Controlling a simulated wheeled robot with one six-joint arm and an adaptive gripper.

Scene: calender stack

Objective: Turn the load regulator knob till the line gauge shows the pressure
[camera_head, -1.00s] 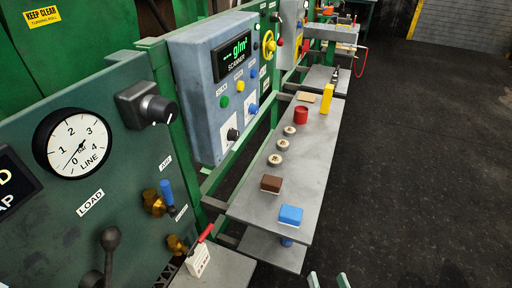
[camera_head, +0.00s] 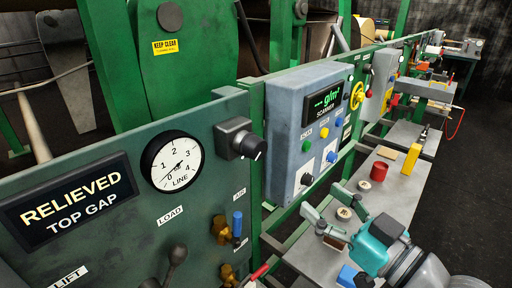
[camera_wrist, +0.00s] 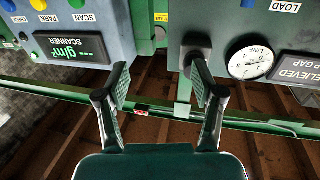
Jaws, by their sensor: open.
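The load regulator knob (camera_head: 252,147) is black, on a grey box on the green panel, right of the line gauge (camera_head: 178,163). The gauge has a white dial marked 0 to 4; its thin needle points to the lower left, near 0. My gripper (camera_head: 322,202) is open and empty, to the right of and lower than the knob in the head view. In the wrist view, which is upside down, my gripper (camera_wrist: 160,78) shows both fingers spread. The knob (camera_wrist: 196,50) is partly hidden behind the right finger, and the gauge (camera_wrist: 250,62) is right of it.
The grey scanner box (camera_head: 285,110) stands out beside the panel, right of the knob. Below are the blue air valve (camera_head: 237,223) and a black lever (camera_head: 177,256). A bench holds a red cup (camera_head: 379,171), a yellow block (camera_head: 411,158) and a blue block (camera_head: 348,276).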

